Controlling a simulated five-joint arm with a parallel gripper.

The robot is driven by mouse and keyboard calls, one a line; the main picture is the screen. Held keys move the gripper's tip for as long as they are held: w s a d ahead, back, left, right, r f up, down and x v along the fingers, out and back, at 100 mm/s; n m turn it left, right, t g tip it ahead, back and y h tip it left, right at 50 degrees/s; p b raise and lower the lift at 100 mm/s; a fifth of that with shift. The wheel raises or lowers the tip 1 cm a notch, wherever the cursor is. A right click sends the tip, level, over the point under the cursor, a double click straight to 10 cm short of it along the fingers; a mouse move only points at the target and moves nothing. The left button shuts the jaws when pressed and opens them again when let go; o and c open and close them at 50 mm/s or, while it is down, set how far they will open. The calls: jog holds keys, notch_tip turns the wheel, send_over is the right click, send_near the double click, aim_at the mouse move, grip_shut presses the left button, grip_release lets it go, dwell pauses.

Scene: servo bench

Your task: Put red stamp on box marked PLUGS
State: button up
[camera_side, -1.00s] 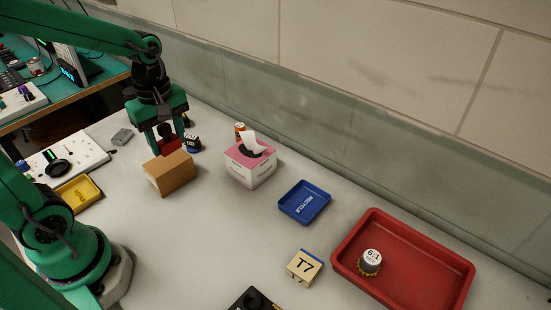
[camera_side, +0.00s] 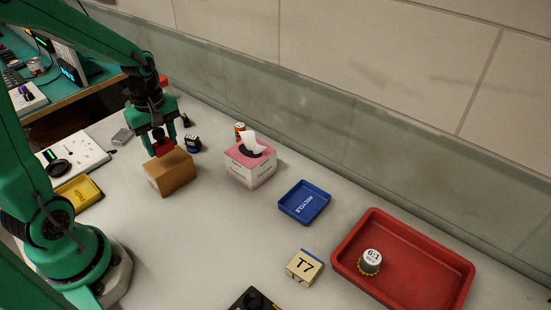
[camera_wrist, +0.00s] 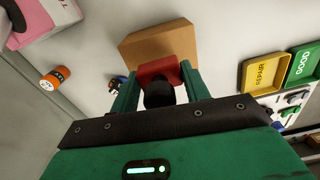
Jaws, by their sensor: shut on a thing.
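My gripper (camera_side: 158,143) is shut on the red stamp (camera_side: 163,147), which has a dark round knob. In the wrist view the stamp (camera_wrist: 158,72) sits between the two green fingers, with its black knob toward the camera. A plain brown cardboard box (camera_side: 171,174) stands on the bench just below and in front of the gripper. In the wrist view the box (camera_wrist: 150,46) shows beyond the stamp. The stamp is at or just above the box's back top edge; I cannot tell whether they touch. No PLUGS marking is readable on the faces I see.
A pink tissue box (camera_side: 250,166) and an orange battery-like cylinder (camera_side: 240,129) stand right of the box. A dark stamp-like item (camera_side: 193,144) is close behind it. A yellow tray (camera_side: 78,194) lies left. A blue tray (camera_side: 305,203) and red tray (camera_side: 345,240) are farther right.

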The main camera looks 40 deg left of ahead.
aim_at(161, 143)
jog(key=shift+f, duration=1.4)
jog(key=shift+f, duration=0.1)
jog(key=o, duration=1)
notch_tip(161, 143, up, 12)
jog(key=shift+r, duration=0.15)
